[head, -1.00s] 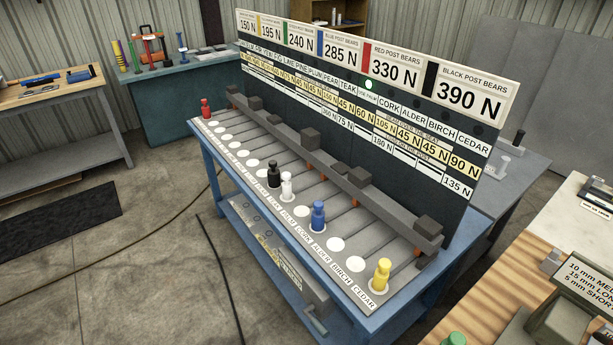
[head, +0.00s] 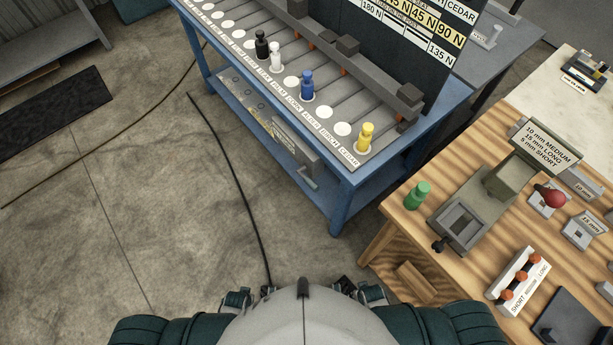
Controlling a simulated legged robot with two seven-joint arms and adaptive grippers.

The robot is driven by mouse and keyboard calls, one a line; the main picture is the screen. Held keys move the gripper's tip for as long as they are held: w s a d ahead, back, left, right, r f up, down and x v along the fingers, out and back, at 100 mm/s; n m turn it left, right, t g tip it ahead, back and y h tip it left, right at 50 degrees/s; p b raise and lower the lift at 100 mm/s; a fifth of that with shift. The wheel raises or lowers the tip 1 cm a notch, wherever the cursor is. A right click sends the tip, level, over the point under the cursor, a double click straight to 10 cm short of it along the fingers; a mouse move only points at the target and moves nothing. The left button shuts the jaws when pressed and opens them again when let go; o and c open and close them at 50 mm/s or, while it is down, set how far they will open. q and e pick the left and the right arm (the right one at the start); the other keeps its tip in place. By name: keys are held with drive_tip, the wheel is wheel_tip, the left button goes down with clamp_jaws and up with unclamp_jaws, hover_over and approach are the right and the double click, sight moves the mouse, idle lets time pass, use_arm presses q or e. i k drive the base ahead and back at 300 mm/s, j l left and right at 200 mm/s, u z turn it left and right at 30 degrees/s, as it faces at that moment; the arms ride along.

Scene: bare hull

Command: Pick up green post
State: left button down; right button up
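The green post (head: 417,195) is a small green peg with a rounded head. It stands on the wooden bench at the right, near the bench's left edge and just left of a grey fixture. Nothing holds it. My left gripper (head: 266,291) and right gripper (head: 346,284) show only as small dark parts at the bottom edge, beside my grey body. Both are well apart from the post. My body hides most of them, and I cannot see whether their fingers are open or shut.
The wooden bench (head: 395,240) also carries a grey fixture (head: 465,222), a red knob (head: 553,198) and a white block with orange knobs (head: 518,281). The blue rack table (head: 345,195) holds yellow (head: 365,138), blue (head: 307,86), white and black posts. The floor between is clear apart from cables.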

sight(415, 197)
drive_tip(key=z, duration=1.3)
